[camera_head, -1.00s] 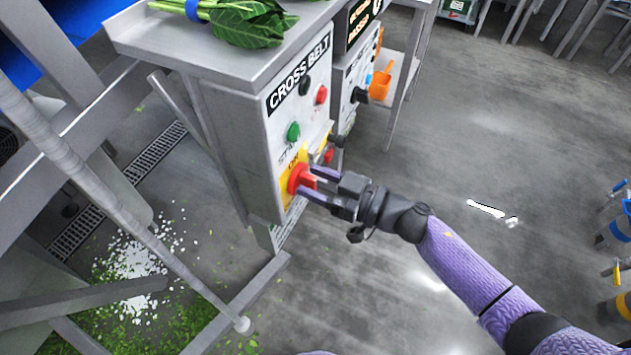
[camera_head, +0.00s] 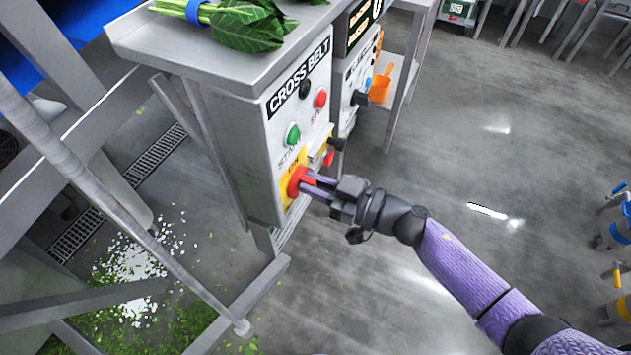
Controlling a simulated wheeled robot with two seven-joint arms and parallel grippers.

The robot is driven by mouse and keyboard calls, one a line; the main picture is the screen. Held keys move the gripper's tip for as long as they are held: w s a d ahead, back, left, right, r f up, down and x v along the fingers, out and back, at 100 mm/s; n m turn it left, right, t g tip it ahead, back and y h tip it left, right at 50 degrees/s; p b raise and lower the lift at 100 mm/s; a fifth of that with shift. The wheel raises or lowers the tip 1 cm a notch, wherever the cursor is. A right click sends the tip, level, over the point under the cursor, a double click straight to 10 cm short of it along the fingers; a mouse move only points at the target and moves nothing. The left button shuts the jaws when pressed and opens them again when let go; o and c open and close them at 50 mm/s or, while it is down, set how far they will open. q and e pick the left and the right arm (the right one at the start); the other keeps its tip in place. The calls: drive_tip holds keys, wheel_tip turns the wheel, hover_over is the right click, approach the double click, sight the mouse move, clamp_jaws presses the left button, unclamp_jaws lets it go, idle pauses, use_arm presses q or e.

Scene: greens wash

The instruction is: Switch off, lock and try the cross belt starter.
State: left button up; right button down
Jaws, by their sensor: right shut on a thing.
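The cross belt starter (camera_head: 262,162) is a grey steel box with a "CROSS BELT" label (camera_head: 299,79). On its face are a black knob (camera_head: 305,90), a red button (camera_head: 321,98) and a green start button (camera_head: 292,134). Low down is a red rotary handle (camera_head: 297,181) on a yellow plate (camera_head: 287,193) with "ON" visible above it. My right gripper (camera_head: 308,182) is shut on the red handle, coming from the right. The fingers hide part of the handle, so its exact angle is hard to tell. My left gripper is not in view.
A second starter panel (camera_head: 362,72) stands behind, with an orange scoop-like item (camera_head: 380,85) beside it. Leafy greens (camera_head: 245,22) lie on the box's top. Leaf scraps (camera_head: 135,265) litter the floor at left.

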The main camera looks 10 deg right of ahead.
drive_tip(key=n, duration=0.3)
drive_tip(key=shift+s+a+n+p, duration=0.1)
drive_tip(key=shift+s+n+p, duration=0.05)
drive_tip(key=shift+n+p, duration=0.2)
drive_tip(key=n, duration=0.3)
drive_tip(key=shift+s+a+f+n, duration=0.1)
drive_tip(key=shift+s+f+n, duration=0.05)
drive_tip(key=shift+n, duration=0.2)
use_arm(q)
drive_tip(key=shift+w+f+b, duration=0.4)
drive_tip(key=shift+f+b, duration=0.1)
drive_tip(key=shift+b, duration=0.35)
use_arm(e)
drive_tip(key=shift+s+a+f+n, duration=0.1)
drive_tip(key=shift+f+n, duration=0.05)
drive_tip(key=shift+n, duration=1.5)
drive_tip(key=shift+d+f+n, duration=0.1)
drive_tip(key=shift+f+n, duration=0.05)
drive_tip(key=shift+n, duration=1.55)
drive_tip(key=shift+s+a+f+n, duration=0.1)
drive_tip(key=shift+f+n, duration=0.05)
drive_tip(key=shift+n, duration=1.5)
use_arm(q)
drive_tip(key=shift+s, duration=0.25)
